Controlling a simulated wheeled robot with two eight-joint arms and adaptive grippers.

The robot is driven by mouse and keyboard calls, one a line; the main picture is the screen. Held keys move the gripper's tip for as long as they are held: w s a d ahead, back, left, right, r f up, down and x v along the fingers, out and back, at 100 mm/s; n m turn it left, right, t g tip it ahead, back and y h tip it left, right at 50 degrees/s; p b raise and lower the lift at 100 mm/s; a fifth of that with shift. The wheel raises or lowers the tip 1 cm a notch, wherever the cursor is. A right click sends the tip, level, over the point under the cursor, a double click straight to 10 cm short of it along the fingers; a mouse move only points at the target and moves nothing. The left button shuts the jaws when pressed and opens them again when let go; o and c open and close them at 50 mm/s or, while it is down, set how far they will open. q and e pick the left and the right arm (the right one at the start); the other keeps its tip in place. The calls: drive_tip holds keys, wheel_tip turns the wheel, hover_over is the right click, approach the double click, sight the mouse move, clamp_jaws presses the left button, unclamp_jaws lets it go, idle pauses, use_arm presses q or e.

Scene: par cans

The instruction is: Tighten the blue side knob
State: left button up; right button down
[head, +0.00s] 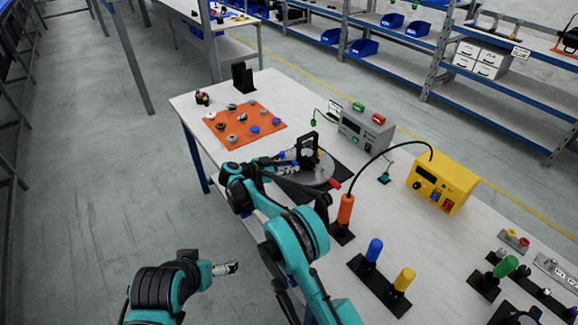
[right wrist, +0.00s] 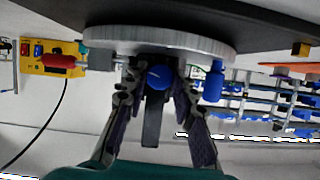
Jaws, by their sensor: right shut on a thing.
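The blue side knob (right wrist: 158,77) shows as a round face with a pale mark in the right wrist view, at the edge of a round grey plate (right wrist: 160,40). My right gripper (right wrist: 157,88) is shut on it, a finger on each side. In the head view, my right gripper (head: 289,164) is at the near left side of the same round plate (head: 318,169), which carries a black upright bracket (head: 306,145). The arm hides part of the knob there. My left gripper (head: 226,268) is away from the table, over the floor; its jaws are too small to judge.
A red handle (right wrist: 60,62) and another blue handle (right wrist: 213,82) flank the knob. An orange mat (head: 262,137) with several small parts lies behind. A grey box (head: 366,130), a yellow box (head: 441,182) and an orange-handled tool (head: 345,210) stand to the right.

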drive_tip(key=shift+m+t+y, duration=0.5)
drive_tip(key=shift+m+t, duration=0.2)
drive_tip(key=shift+m, duration=0.4)
drive_tip(key=shift+s, duration=0.1)
drive_tip(key=c, duration=1.2)
unclamp_jaws()
drive_tip(key=v, duration=1.2)
drive_tip(key=shift+d+f, duration=0.1)
drive_tip(key=shift+f, duration=0.05)
